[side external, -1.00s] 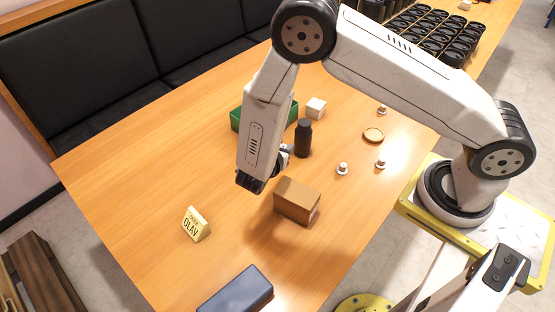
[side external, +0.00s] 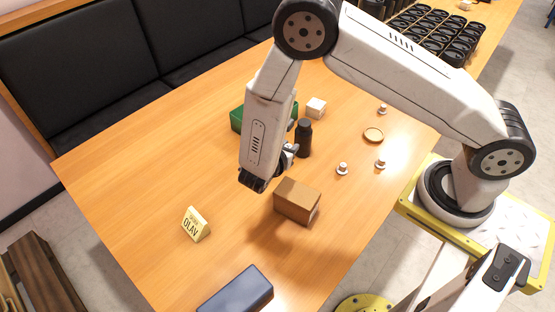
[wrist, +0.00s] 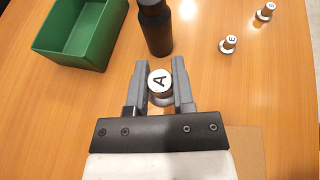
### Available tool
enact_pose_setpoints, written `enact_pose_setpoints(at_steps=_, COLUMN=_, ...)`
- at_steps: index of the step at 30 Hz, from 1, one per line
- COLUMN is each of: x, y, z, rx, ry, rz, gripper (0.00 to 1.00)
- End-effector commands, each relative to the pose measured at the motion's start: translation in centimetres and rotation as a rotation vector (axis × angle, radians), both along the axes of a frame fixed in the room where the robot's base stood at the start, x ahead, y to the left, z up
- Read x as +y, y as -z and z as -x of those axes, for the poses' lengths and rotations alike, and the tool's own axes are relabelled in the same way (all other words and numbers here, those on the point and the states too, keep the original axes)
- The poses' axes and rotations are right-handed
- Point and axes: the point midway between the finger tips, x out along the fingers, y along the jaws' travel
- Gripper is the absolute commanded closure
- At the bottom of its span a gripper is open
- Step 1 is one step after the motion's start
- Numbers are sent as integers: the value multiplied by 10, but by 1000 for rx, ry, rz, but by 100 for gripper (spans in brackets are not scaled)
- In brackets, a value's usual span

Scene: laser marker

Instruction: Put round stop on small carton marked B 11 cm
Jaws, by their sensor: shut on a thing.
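My gripper (wrist: 159,85) is shut on a small round piece (wrist: 160,83) with a white top marked A, which is seen from above between the fingers.
A dark bottle (side external: 303,138) stands close to the fingers, beside a green bin (wrist: 80,32). Similar small pieces (side external: 342,169) (side external: 380,163) (side external: 382,109) and a round wooden disc (side external: 373,135) are to the right. A name sign (side external: 196,224) and blue case (side external: 237,291) are nearer.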

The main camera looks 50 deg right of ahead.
Motion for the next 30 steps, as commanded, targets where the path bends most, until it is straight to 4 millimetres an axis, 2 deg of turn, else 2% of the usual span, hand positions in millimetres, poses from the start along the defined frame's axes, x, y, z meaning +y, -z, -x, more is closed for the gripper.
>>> enact_pose_setpoints(at_steps=8, x=-32, y=2, z=22, rx=-1, ry=251, rz=0, gripper=100)
enact_pose_setpoints(at_steps=18, x=-69, y=6, z=72, rx=1, ry=752, rz=1, gripper=100)
enact_pose_setpoints(at_steps=24, x=-78, y=8, z=99, rx=1, ry=1059, rz=0, gripper=100)
enact_pose_setpoints(at_steps=30, x=-78, y=9, z=119, rx=1, ry=1372, rz=0, gripper=100)
